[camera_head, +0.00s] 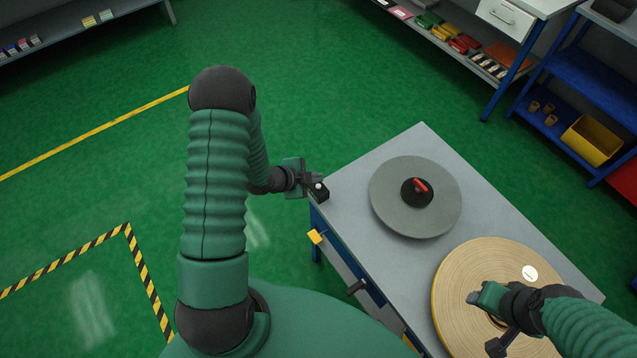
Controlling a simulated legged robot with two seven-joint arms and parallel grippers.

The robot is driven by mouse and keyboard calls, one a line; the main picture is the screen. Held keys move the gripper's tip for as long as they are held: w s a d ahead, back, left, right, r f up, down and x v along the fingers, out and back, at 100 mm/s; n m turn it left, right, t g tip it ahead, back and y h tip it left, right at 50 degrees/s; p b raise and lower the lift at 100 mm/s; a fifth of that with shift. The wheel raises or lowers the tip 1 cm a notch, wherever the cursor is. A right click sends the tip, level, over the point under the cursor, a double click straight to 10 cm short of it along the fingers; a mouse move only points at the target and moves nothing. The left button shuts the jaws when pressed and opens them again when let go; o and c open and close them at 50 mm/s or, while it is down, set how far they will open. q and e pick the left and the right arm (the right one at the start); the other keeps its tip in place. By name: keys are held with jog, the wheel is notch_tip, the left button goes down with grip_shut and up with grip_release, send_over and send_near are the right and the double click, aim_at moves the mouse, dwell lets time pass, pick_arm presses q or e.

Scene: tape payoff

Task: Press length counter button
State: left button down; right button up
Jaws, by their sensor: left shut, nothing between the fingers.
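The length counter (320,194) looks like a small black box with a pale button on top, at the left corner of the grey table (345,190). My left gripper (312,180) is shut and empty right at the counter, with its fingertips close to the pale button. I cannot tell whether they touch it. My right gripper (487,318) is over the large tan tape roll (460,275) on the table. Its finger opening is not clear from this angle.
A grey disc (400,210) with a black hub and red handle (420,186) lies on the table between the counter and the roll. A yellow piece (314,237) sticks out from the table's left side. Shelves with bins stand at the upper right.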

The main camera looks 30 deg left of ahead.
pick_arm(q)
notch_tip(320, 180, up, 4)
jog(key=shift+f+p, duration=0.25)
jog(key=shift+p, duration=0.8)
